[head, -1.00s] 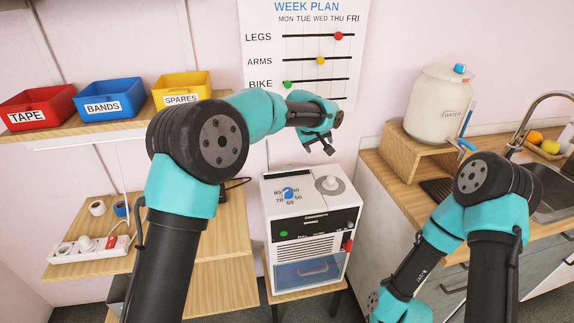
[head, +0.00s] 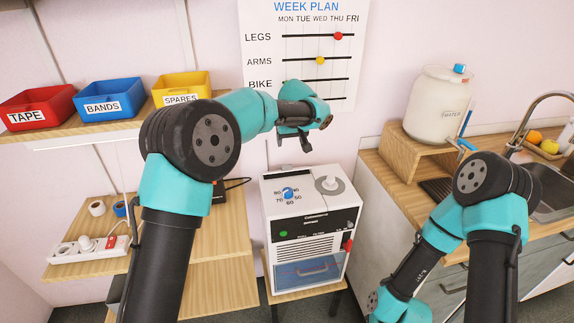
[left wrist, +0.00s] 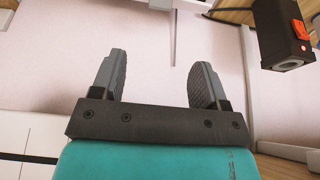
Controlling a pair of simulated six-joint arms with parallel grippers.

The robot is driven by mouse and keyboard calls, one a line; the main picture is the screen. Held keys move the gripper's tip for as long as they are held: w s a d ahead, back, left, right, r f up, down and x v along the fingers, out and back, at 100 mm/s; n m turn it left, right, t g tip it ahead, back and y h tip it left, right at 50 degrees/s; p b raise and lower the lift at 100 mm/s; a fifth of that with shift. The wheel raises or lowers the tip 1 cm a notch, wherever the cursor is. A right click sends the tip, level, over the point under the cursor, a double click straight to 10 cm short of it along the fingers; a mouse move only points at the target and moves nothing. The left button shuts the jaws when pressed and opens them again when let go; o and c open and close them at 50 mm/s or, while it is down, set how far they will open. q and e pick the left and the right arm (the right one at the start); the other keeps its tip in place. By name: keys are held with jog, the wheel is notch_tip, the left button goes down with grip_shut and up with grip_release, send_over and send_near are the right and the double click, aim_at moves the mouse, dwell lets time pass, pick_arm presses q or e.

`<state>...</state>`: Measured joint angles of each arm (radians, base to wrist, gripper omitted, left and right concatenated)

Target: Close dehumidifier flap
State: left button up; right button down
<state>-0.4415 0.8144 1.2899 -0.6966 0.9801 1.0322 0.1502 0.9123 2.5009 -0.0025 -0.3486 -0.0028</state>
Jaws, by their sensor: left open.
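The dehumidifier is a white box (head: 352,212) with a black front strip, standing on a small wooden stand in the middle of the head view. Its top has a blue-knobbed dial (head: 288,193) and a grey disc with a white knob (head: 330,184). Its front has a slatted grille (head: 306,248) and a bluish see-through tank with a handle (head: 310,271). I cannot tell which part is the flap or how it stands. My left gripper (head: 295,143) is above and behind the box, apart from it. In the left wrist view its fingers (left wrist: 158,78) are spread and empty. My right gripper is out of frame.
A red part (head: 348,245) sits on the box's right edge. Left are wooden shelves (head: 230,235) with a power strip (head: 85,248) and labelled bins (head: 110,98). Right is a counter (head: 395,185) with a water jug (head: 437,105) and sink. The wall chart (head: 310,60) hangs behind my left gripper.

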aim_at(287, 167)
pick_arm(q)
jog(key=x, duration=1.5)
jog(key=shift+a+f, duration=0.1)
jog(key=shift+f, duration=0.1)
jog(key=shift+c, duration=0.2)
jog(key=c, duration=0.9)
